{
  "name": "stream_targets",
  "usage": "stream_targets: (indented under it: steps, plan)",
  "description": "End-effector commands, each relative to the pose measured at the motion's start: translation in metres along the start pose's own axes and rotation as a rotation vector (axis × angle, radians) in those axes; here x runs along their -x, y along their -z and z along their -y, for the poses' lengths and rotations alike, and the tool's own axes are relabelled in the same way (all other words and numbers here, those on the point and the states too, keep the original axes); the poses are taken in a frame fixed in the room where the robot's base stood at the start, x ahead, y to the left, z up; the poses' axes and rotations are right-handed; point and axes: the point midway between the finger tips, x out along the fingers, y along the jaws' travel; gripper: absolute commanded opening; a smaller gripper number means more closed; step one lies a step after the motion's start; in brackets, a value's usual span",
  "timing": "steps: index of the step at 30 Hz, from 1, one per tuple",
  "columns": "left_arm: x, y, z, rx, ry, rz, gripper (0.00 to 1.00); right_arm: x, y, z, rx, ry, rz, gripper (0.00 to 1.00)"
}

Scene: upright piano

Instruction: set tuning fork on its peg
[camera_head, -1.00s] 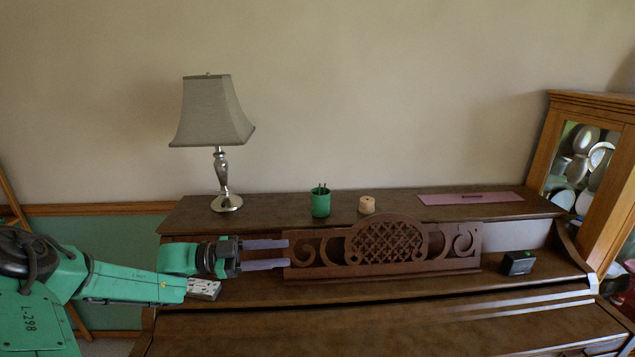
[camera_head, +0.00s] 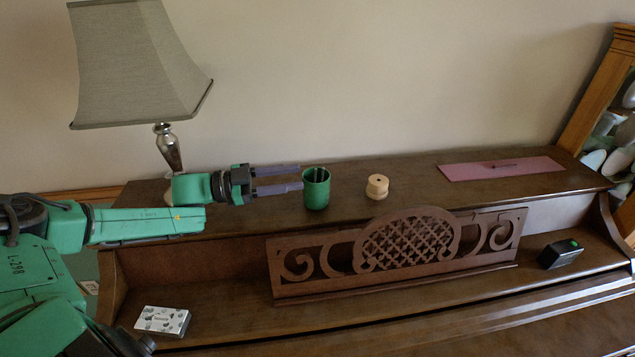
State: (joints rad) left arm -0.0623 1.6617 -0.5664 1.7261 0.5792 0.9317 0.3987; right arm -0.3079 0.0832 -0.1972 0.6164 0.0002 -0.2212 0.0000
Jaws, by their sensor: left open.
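A pale wooden round block (camera_head: 377,187) with a small hole in its top stands on the piano top; it may be the peg. A green cup (camera_head: 316,189) left of it holds dark upright prongs, which may be the tuning fork; I cannot tell for sure. A thin dark item (camera_head: 502,164) lies on the pink cloth (camera_head: 460,172) at the right; it is too small to identify. My left gripper (camera_head: 301,178) is open and empty, its fingers pointing right with the tips close to the cup's left side. My right gripper is not in view.
A lamp (camera_head: 140,65) stands behind my left arm. A carved music rest (camera_head: 400,248) stands below the piano top. A patterned card box (camera_head: 163,321) and a small black device (camera_head: 560,254) lie on the lower ledge. The piano top is clear between block and cloth.

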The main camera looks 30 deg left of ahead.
Motion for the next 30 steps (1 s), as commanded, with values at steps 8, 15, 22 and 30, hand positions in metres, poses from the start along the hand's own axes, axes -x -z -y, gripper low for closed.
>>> stream_targets:
  steps: [8,15,22,30]
  plan:
    - [-0.033,-0.002,0.000,-0.001,0.004,-0.005,0.42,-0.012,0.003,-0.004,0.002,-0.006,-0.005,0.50]
    - [-0.070,-0.001,0.000,-0.001,0.004,-0.004,0.42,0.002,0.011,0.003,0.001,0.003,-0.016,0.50]
    - [-0.076,-0.005,-0.002,0.000,0.001,0.001,0.42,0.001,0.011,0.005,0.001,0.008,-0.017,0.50]
    - [-0.076,-0.005,-0.002,0.000,0.001,0.001,0.00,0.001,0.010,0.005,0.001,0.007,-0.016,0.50]
